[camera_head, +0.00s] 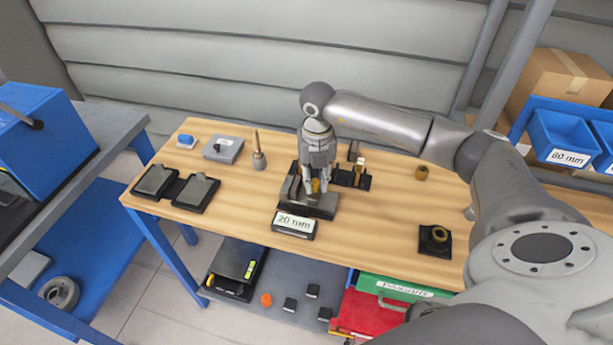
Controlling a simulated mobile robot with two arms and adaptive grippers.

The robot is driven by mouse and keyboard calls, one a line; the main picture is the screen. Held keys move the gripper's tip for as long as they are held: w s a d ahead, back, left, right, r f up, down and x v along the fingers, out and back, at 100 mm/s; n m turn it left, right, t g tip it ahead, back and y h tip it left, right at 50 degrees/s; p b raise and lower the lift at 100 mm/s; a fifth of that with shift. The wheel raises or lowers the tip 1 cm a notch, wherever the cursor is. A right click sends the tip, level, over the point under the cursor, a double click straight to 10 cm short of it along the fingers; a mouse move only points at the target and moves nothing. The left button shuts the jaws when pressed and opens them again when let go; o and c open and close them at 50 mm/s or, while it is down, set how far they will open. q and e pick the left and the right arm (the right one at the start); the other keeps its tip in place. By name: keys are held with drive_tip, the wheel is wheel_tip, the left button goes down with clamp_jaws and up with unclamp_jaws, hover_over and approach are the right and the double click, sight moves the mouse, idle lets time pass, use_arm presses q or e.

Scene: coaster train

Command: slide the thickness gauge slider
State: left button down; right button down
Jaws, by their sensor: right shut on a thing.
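The thickness gauge (323,209) stands near the middle of the wooden workbench, a dark device with a flat base. A sign reading "20 mm" (294,224) sits in front of it. My right gripper (317,186) points down over the gauge and is shut on a small yellowish part (316,187), which looks like the slider. The fingers and wrist hide much of the gauge's upper part, so the slider's exact position cannot be told. My left gripper is not in view.
Right of the gauge is a dark holder (356,180) with a brass piece. Two dark trays (194,193), a grey box (223,149) and a pointed tool (259,158) stand to the left. A ring on a dark block (435,240) lies at right.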

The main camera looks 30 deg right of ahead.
sight(317, 181)
drive_tip(key=shift+s+d, duration=0.15)
drive_tip(key=shift+s, duration=0.05)
drive_tip(key=c, duration=1.3)
unclamp_jaws()
drive_tip(key=shift+w, duration=0.1)
drive_tip(key=shift+o, duration=0.2)
wheel_tip(317, 181, up, 12)
